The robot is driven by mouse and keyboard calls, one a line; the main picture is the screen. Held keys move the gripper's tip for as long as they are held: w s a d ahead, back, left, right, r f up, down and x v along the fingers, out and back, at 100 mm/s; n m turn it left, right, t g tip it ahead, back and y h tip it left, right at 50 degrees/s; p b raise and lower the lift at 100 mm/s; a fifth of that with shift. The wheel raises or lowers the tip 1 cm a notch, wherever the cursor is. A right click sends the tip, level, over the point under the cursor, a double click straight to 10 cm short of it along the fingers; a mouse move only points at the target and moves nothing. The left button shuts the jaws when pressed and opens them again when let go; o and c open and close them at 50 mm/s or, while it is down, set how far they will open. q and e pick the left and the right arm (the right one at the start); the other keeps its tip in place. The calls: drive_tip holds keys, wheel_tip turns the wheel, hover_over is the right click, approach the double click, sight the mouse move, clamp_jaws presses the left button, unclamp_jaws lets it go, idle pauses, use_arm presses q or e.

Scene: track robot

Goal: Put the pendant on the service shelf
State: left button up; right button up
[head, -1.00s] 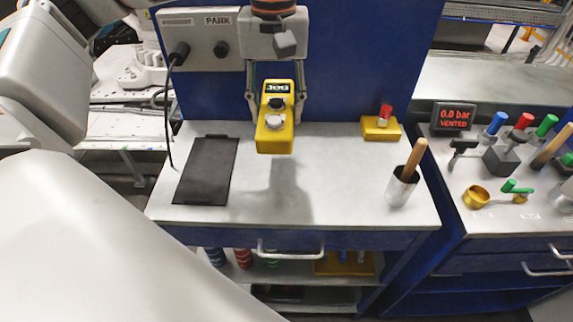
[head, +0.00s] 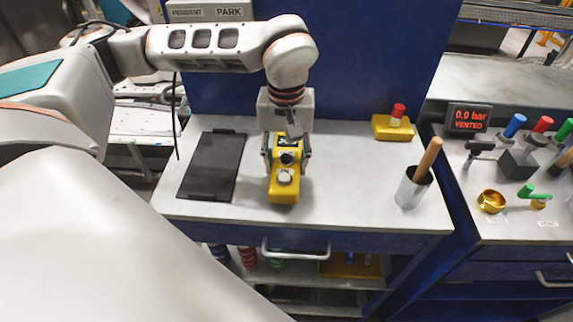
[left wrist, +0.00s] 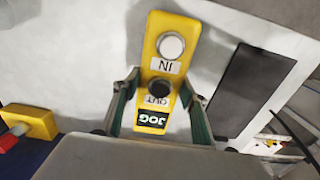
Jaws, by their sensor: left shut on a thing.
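The pendant (head: 284,190) is a yellow box with a JOG label, a black button and a pale button. My left gripper (head: 287,158) is shut on its label end, a finger on each side. The pendant is over the pale worktop (head: 335,190), right of the black mat; I cannot tell whether it touches the top. In the left wrist view the pendant (left wrist: 171,62) shows IN and OUT marks between the fingers (left wrist: 160,108). No shelf is labelled as the service shelf; an open shelf (head: 300,281) lies under the worktop. My right gripper is not in view.
The black mat (head: 213,165) lies at the left. A yellow box with a red button (head: 393,127) is at the back right. A metal cup (head: 412,188) with a wooden handle stands at the right edge. A PARK panel (head: 210,11) is behind.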

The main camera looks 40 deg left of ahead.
use_arm(q)
drive_tip(key=shift+f, duration=0.55)
drive_tip(key=o, duration=1.6)
drive_tip(key=shift+f, duration=0.2)
drive_tip(key=shift+r, duration=0.1)
wheel_tip(320, 180, up, 12)
drive_tip(key=shift+f+p, duration=0.2)
drive_tip(key=shift+p, duration=0.45)
drive_tip(key=shift+r, duration=0.3)
